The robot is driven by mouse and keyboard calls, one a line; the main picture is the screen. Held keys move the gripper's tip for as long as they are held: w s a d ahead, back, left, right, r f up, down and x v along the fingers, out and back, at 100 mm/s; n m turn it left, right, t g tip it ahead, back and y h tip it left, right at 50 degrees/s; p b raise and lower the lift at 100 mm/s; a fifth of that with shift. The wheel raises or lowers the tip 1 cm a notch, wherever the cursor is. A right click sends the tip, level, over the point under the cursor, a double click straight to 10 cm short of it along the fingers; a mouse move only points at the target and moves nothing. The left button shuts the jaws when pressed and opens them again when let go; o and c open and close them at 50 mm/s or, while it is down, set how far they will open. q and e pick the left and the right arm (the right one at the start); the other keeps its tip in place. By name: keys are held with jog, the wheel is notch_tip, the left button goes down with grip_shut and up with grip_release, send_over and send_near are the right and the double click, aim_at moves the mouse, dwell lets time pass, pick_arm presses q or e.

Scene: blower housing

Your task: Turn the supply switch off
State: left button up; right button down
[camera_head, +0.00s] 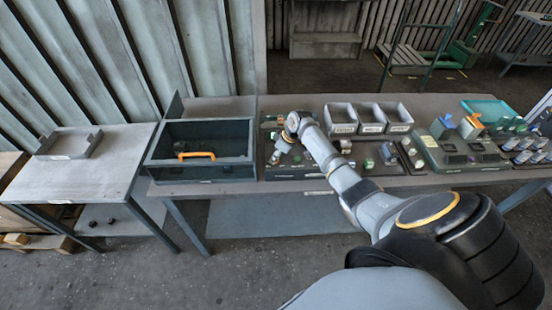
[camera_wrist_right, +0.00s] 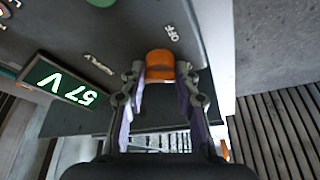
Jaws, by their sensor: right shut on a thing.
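The supply switch shows in the right wrist view as an orange knob (camera_wrist_right: 160,60) on a dark grey panel (camera_wrist_right: 215,45). A "SUPPLY" label (camera_wrist_right: 98,64) lies to its left and an "OFF" label (camera_wrist_right: 171,33) just above it in the picture. My right gripper (camera_wrist_right: 160,78) is shut on the orange knob, one finger on each side. The fingers hide part of the knob, and I cannot tell its exact setting. In the head view my right gripper (camera_head: 281,152) is low over the bench's left-middle, and the knob is too small to make out. My left gripper is not in view.
A lit display (camera_wrist_right: 62,84) reads 57 V, upside down. Grey bins (camera_head: 341,128) stand behind right; a side table (camera_head: 100,165) at left has free room.

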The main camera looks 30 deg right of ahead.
jog(key=n+g+b, duration=0.1)
jog(key=n+b, duration=0.3)
jog(key=n+g+y+b, duration=0.1)
jog(key=n+b, duration=0.3)
jog(key=b, duration=0.1)
jog(key=n+g+y+b, duration=0.1)
jog(key=n+b, duration=0.2)
jog(key=b, duration=0.1)
jog(key=shift+w+d+f+n+g, duration=0.2)
jog(key=shift+w+n+g, duration=0.1)
jog(key=shift+n, duration=0.1)
jog(key=shift+r+n+g+b, duration=0.2)
jog(key=shift+n+g+b, duration=0.4)
jog(key=shift+n+b, duration=1.05)
jog(key=shift+r, duration=0.1)
jog(key=c, duration=1)
grip_release()
jog(key=v, duration=0.7)
jog(key=shift+d+r, duration=0.1)
